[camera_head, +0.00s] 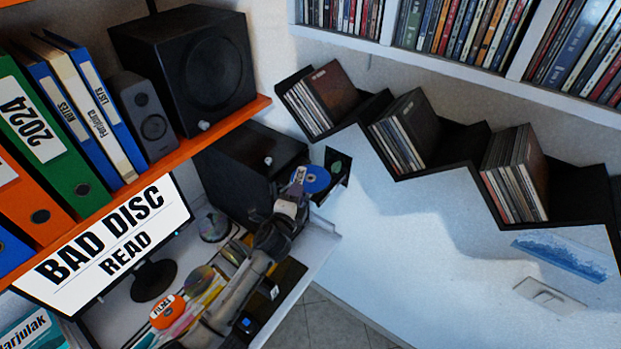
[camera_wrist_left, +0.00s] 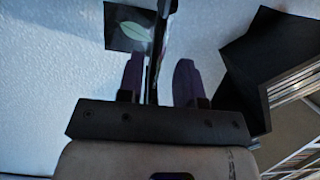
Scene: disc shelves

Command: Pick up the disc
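A blue disc (camera_head: 312,179) stands on edge at the far end of my left arm, in front of the black speaker. My left gripper (camera_head: 299,178) is at the disc's left side in the head view. In the left wrist view, the two dark purple fingers (camera_wrist_left: 158,76) stand apart, with a thin dark upright edge (camera_wrist_left: 157,45) between them, seemingly the disc edge-on. A gap shows on each side of it, so the gripper looks open around it. My right gripper is not in view.
A dark square with a green shape (camera_head: 338,168) is on the wall behind the disc. A black stepped shelf (camera_head: 440,172) with disc cases is to the right. An orange shelf (camera_head: 150,165) hangs over the desk. A monitor (camera_head: 110,240) reads "BAD DISC READ".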

